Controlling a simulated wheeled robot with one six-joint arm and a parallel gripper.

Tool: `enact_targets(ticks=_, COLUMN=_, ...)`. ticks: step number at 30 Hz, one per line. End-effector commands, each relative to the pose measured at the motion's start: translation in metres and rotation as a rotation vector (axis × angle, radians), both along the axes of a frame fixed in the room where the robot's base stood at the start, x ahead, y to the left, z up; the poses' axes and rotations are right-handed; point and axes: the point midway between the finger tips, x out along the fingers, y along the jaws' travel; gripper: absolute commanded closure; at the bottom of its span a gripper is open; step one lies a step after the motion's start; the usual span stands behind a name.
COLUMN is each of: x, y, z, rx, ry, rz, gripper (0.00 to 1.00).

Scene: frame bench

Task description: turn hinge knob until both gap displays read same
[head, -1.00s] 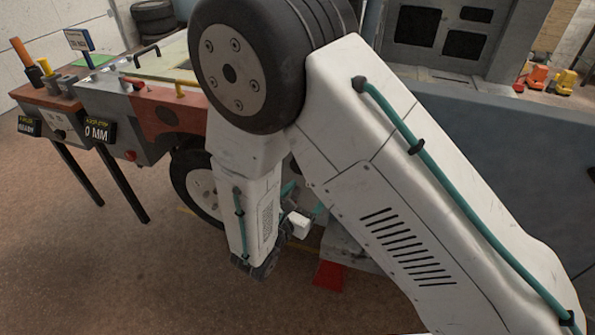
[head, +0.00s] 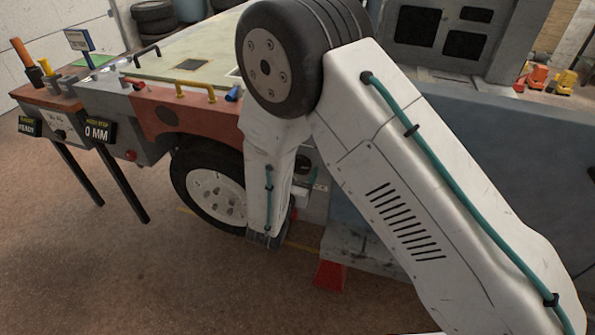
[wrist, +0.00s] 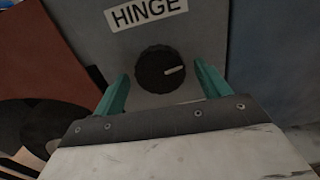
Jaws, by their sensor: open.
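The hinge knob (wrist: 161,69) is a round black dial with a white pointer mark. It sits on a grey panel under a white label (wrist: 147,12) reading "HINGE". Its pointer lies to the right and slightly up. My gripper (wrist: 162,86) is open, its two teal fingers at the left and right of the knob in the wrist view, with space between each finger and the knob.
A vehicle body with an orange-red fender (head: 175,112) and a wheel (head: 212,190) stands left of my arm. A red wedge (head: 329,274) lies on the floor. The front left floor is clear.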

Motion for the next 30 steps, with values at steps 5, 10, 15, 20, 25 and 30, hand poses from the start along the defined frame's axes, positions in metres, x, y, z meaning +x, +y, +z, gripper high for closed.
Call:
enact_targets(ticks=5, x=-0.0002, y=0.0000, z=0.0000, rx=0.000, ry=0.000, rz=0.000, gripper=0.44)
enact_targets(ticks=10, x=-0.0003, y=0.0001, z=0.0000, rx=0.000, ry=0.000, rz=0.000, gripper=0.70)
enact_targets(ticks=15, x=-0.0003, y=0.0001, z=0.0000, rx=0.008, ry=-0.003, rz=0.000, gripper=0.69)
enact_targets(ticks=20, x=-0.0002, y=0.0002, z=0.0001, rx=0.051, ry=-0.018, rz=0.000, gripper=0.69)
enact_targets(ticks=25, x=-0.0003, y=0.0004, z=0.0001, rx=0.144, ry=-0.052, rz=0.000, gripper=0.69)
enact_targets(ticks=30, x=-0.0002, y=0.0006, z=0.0001, rx=0.280, ry=-0.101, rz=0.000, gripper=0.69)
